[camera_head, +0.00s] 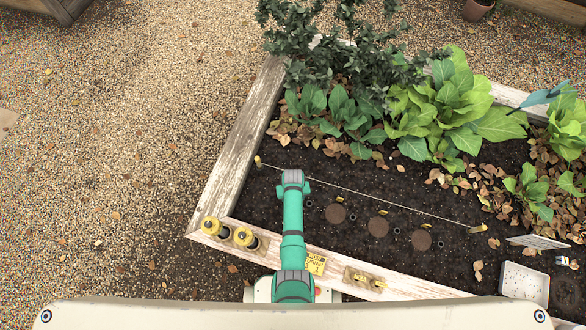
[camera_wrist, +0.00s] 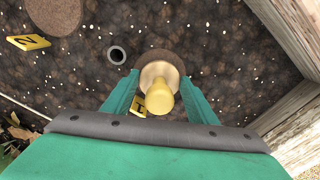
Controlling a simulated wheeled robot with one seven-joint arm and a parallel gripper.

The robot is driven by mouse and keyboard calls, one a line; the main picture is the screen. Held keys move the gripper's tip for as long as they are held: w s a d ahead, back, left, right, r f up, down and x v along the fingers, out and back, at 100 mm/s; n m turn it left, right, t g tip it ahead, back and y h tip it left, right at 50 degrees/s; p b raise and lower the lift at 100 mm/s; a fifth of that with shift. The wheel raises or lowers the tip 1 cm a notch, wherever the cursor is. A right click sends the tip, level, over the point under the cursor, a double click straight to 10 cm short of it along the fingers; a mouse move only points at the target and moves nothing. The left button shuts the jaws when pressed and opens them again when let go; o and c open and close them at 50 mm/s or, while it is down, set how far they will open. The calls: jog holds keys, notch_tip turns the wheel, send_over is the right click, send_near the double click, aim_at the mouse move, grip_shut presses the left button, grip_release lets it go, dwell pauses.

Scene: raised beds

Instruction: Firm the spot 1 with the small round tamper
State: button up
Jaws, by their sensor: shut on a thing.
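A round brown patch (camera_wrist: 158,55), which looks like spot 1, lies beneath and just beyond the tamper. I cannot tell whether the tamper touches it. A yellow marker (camera_wrist: 139,106) is partly hidden beside the tamper. Another brown patch (camera_wrist: 52,12) lies at upper left, near a marker reading 2 (camera_wrist: 28,42). In the head view my arm hides the gripper and tamper; three brown patches (camera_head: 336,213) show to its right.
A holder with yellow pieces (camera_head: 365,280) sits on the front edge. A string (camera_head: 370,193) crosses the soil behind the patches. A white tray (camera_head: 524,283) is at right. Leafy plants (camera_head: 455,105) fill the back.

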jog(key=shift+f, duration=0.6)
dwell(1.5)
jog(key=shift+r, duration=3.55)
